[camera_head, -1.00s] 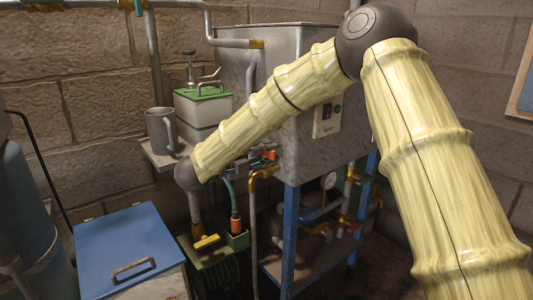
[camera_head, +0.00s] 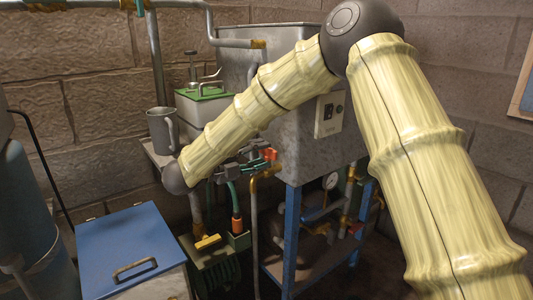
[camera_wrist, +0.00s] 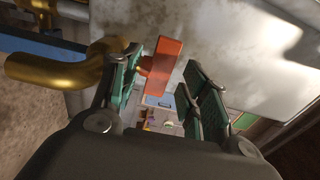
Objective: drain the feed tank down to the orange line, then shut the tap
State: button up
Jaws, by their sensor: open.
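The feed tank appears to be the large grey metal tank (camera_head: 293,142) on a blue frame. A tap with an orange-red handle (camera_head: 270,154) shows at its lower front. In the wrist view the handle (camera_wrist: 164,66) is upright, ahead of and between my fingertips; I cannot tell whether they touch it. My gripper (camera_wrist: 163,76) is open, with green pads on both fingers. In the head view my gripper (camera_head: 250,160) is small, just left of the handle. I cannot make out an orange line or a liquid level.
A brass pipe elbow (camera_wrist: 60,68) lies close beside my left finger in the wrist view. A grey mug (camera_head: 162,130) and a green-lidded box (camera_head: 204,108) stand left of the tank. A blue-lidded box (camera_head: 128,240) sits lower left. Pipes and a gauge (camera_head: 330,181) crowd below.

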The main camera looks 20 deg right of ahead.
jog(key=v, duration=0.8)
jog(key=shift+a, duration=0.25)
jog(key=shift+s, duration=0.15)
jog(key=shift+d, duration=0.1)
dwell(1.0)
